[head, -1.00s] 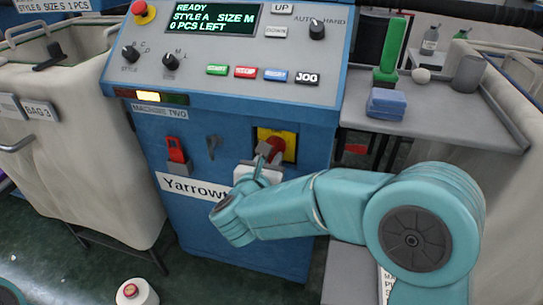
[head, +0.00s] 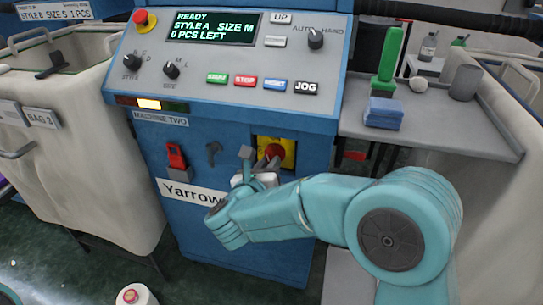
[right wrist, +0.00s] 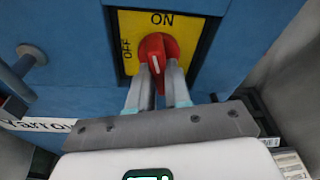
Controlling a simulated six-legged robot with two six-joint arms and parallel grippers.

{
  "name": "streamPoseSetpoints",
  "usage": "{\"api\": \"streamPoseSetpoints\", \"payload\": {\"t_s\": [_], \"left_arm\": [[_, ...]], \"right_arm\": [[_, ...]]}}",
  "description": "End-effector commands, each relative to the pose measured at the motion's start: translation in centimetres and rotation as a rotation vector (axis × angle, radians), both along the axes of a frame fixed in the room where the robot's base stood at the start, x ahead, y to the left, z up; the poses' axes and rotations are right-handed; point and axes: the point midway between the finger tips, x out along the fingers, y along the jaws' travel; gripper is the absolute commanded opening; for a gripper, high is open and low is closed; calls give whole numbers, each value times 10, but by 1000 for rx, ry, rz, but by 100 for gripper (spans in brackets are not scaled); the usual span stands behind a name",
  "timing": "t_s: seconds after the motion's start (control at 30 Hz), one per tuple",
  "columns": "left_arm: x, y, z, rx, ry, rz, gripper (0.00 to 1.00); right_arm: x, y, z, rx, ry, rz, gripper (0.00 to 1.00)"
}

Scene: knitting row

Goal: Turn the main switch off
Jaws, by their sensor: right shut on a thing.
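The main switch is a red rotary knob (right wrist: 158,48) on a yellow plate (right wrist: 128,24) marked ON at the top and OFF at the left. In the right wrist view the knob's white mark stands nearly upright, towards ON. In the head view the red knob (head: 275,151) sits low on the blue machine front, partly hidden by my gripper. My right gripper (right wrist: 158,84) is shut on the knob, one finger on each side of its lower part. My left gripper is not in view.
The blue machine (head: 300,215) carries a sloped panel with buttons and a display (head: 215,27). A bag (head: 90,150) stands left, a grey side table (head: 440,135) right.

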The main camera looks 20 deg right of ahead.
Motion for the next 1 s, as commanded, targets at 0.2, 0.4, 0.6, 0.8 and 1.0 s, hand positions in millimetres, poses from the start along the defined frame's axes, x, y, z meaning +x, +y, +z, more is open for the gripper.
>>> {"api": "streamPoseSetpoints", "payload": {"t_s": [0.2, 0.4, 0.6, 0.8, 1.0], "left_arm": [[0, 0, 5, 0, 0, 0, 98], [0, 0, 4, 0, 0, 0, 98], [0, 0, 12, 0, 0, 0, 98], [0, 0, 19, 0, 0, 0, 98], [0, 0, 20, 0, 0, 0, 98]], "right_arm": [[0, -1, 0, -82, 56, -5, 0], [-1, -2, 0, -83, 56, -6, 0], [-1, -2, 2, -187, 128, -7, 0], [-1, -2, 1, -355, 241, -7, 0], [-1, -3, 1, -403, 273, -9, 0]]}}
